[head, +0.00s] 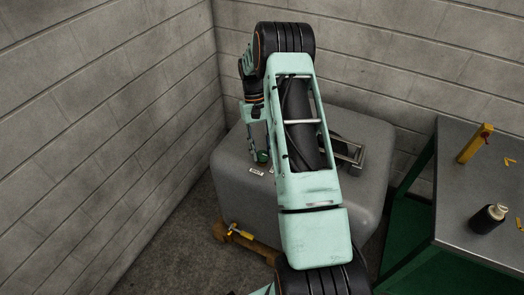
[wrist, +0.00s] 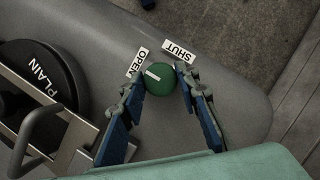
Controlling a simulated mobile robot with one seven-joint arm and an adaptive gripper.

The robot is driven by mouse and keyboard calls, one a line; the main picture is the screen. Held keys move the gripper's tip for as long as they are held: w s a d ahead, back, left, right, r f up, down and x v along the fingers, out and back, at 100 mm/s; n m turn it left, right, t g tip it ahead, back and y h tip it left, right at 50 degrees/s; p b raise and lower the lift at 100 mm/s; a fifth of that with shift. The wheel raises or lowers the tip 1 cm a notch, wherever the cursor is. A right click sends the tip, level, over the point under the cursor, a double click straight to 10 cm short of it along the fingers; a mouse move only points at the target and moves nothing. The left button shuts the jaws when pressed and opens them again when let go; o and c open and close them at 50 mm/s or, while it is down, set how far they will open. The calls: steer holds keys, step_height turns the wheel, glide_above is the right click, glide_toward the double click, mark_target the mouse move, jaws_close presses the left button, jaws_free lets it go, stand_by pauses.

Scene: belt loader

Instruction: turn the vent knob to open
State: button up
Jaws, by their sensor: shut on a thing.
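The vent knob (wrist: 160,84) is a round green knob with a white pointer line, on top of a grey tank (wrist: 222,82). The pointer line lies toward the upper left, close to the OPEN label (wrist: 136,62). The SHUT label (wrist: 179,50) is up and to the right of the knob. My gripper (wrist: 161,79) is shut on the knob, with one blue-padded finger on each side. In the head view, the knob (head: 263,156) shows small below my gripper, on the tank's left part (head: 232,165).
A brass tap (head: 238,234) is low on the tank's front. A table (head: 455,215) at right holds a dark bottle (head: 488,218) and a yellow post (head: 475,144). Block walls stand close behind.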

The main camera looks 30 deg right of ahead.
steer(key=shift+w, duration=0.1)
stand_by(0.4)
steer(key=o, duration=1.2)
steer(key=shift+c, duration=0.2)
steer(key=v, duration=1.2)
